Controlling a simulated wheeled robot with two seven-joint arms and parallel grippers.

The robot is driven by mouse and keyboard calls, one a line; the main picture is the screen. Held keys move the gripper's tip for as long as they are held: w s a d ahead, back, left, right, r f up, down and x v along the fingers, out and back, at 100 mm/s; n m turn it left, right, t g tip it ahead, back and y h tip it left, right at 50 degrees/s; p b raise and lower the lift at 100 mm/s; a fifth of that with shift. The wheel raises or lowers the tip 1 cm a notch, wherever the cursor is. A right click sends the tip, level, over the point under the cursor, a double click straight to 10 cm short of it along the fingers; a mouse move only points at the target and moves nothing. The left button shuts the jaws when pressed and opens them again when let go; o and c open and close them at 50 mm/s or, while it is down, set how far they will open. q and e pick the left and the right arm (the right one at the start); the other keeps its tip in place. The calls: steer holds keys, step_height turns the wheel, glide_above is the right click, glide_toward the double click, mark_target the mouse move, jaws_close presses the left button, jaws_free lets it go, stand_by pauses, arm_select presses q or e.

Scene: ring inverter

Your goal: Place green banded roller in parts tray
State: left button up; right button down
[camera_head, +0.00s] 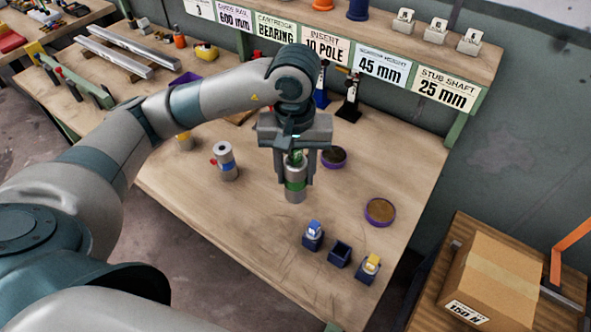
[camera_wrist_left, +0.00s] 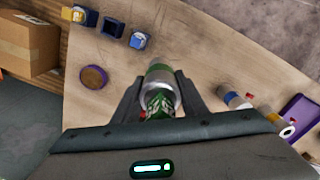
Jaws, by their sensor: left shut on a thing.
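My left gripper (camera_head: 296,178) is shut on the green banded roller (camera_head: 295,190), a silver cylinder with green bands. It holds the roller upright over the middle of the wooden bench; I cannot tell whether its lower end touches the top. In the left wrist view the roller (camera_wrist_left: 158,78) sits between the two fingers (camera_wrist_left: 160,98). A purple tray (camera_wrist_left: 303,108) lies at the right of that view; in the head view it is mostly hidden behind my left arm. I cannot tell if it is the parts tray. My right gripper is not in view.
Three dark blue holders stand near the front edge; the middle one (camera_head: 340,253) looks empty. A round purple-rimmed dish (camera_head: 380,211) is to the right, another (camera_head: 334,157) behind the gripper. A silver cylinder (camera_head: 225,160) stands left. A cardboard box (camera_head: 504,276) is beyond the bench.

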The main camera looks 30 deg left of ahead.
arm_select(q)
steer(key=m, duration=0.4)
steer(key=shift+s+d+r+m, duration=0.15)
steer(key=shift+s+m, duration=0.1)
steer(key=shift+m, duration=0.15)
